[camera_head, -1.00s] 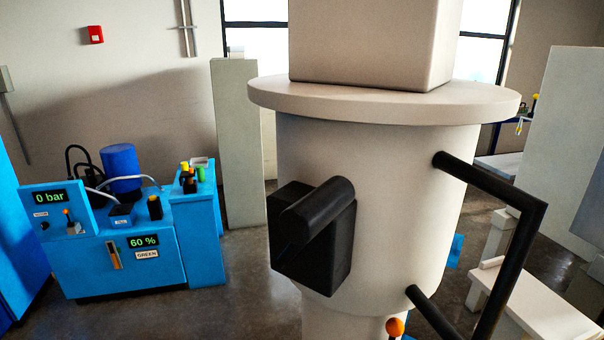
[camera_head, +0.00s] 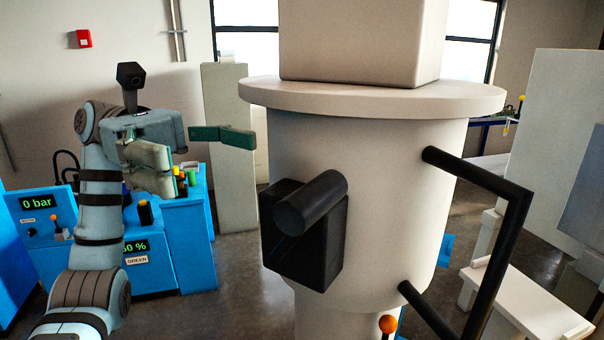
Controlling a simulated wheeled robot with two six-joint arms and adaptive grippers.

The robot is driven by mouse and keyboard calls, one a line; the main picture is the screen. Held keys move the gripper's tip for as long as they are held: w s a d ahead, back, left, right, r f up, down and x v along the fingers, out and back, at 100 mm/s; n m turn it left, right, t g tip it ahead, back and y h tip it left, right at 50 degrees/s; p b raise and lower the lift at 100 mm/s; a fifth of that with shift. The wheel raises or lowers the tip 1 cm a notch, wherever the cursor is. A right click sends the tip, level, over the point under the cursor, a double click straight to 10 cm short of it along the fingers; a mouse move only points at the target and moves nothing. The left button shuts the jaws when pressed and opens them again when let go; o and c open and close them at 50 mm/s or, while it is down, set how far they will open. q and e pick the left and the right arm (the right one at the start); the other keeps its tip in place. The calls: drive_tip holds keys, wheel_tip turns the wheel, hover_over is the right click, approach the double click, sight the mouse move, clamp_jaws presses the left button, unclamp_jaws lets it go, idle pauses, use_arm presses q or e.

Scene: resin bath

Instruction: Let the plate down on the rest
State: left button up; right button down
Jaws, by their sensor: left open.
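My left gripper (camera_head: 207,160) is raised at the left, in front of the blue machine. Its two fingers are spread wide with nothing between them, and they are apart from the big white cylinder. I cannot pick out for sure which thing is the plate or the rest. A large white cylinder (camera_head: 385,190) with a wide round flange (camera_head: 370,98) fills the middle. It carries a black block with a stub (camera_head: 302,235) and a black bar handle (camera_head: 508,225) at its right. My right gripper is not in view.
The blue machine (camera_head: 187,240) has a "0 bar" display (camera_head: 38,202), partly hidden by my left arm. A pale post (camera_head: 230,150) stands behind my fingers. A low white bench (camera_head: 530,305) and an upright pale panel (camera_head: 560,140) are at the right. An orange knob (camera_head: 388,324) shows below the cylinder.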

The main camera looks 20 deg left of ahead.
sight(293, 233)
use_arm(q)
drive_tip(key=p+x, duration=0.1)
drive_tip(key=x, duration=1)
drive_tip(key=shift+d, duration=0.4)
drive_tip(key=shift+w+a, duration=0.1)
drive_tip(key=shift+c, duration=0.7)
drive_tip(key=c, duration=1.6)
drive_tip(key=shift+o, duration=0.2)
